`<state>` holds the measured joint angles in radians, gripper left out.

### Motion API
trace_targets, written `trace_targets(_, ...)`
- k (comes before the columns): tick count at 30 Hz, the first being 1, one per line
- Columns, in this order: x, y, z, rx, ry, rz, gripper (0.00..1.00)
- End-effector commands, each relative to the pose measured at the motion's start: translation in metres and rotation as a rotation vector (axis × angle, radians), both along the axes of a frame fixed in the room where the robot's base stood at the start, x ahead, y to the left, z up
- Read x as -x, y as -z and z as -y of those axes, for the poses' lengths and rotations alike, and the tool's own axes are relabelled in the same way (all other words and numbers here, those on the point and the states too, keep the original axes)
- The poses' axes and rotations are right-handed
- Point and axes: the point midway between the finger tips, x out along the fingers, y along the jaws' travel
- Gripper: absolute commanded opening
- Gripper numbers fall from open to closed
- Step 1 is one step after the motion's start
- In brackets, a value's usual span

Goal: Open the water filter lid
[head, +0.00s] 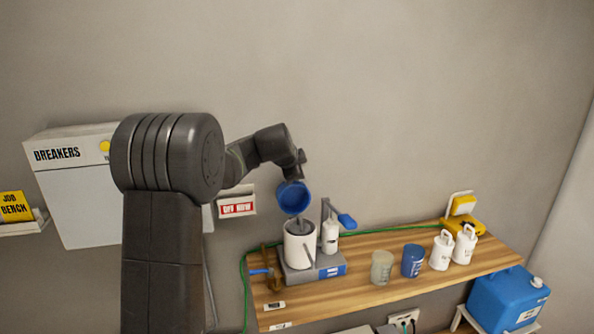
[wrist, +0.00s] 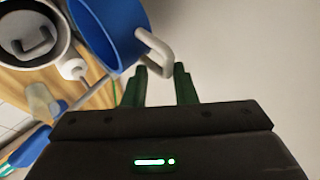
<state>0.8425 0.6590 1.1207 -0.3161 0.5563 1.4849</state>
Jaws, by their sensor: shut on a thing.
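The water filter is a white canister (head: 300,245) on a grey and blue base on the wooden shelf. Its top is open in the wrist view (wrist: 62,40), with a grey handled part inside. The blue lid (head: 294,198) is tilted up above the canister, its hollow side showing. In the wrist view the blue lid (wrist: 108,35) has a pale grey loop handle (wrist: 158,47). My gripper (wrist: 161,70) is shut on this handle, the loop between its green fingers. Whether the lid is still joined to the canister cannot be told.
A white bottle (head: 329,236) and a blue-tipped lever (head: 347,221) stand close to the canister's right. A clear cup (head: 381,267), a blue cup (head: 412,260) and white jugs (head: 442,251) stand farther right on the shelf (head: 350,294). The wall is behind.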

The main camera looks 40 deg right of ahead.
Motion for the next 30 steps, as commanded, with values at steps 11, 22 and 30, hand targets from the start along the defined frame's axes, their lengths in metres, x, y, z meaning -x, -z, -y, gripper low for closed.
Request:
trace_targets(11, 0.001, 0.005, 0.0, -0.008, 0.001, -0.006, 0.32)
trace_targets(22, 0.014, -0.022, -0.026, -0.001, 0.0, 0.0, 0.32)
trace_targets(30, 0.034, -0.059, -0.062, -0.001, -0.001, -0.001, 0.32)
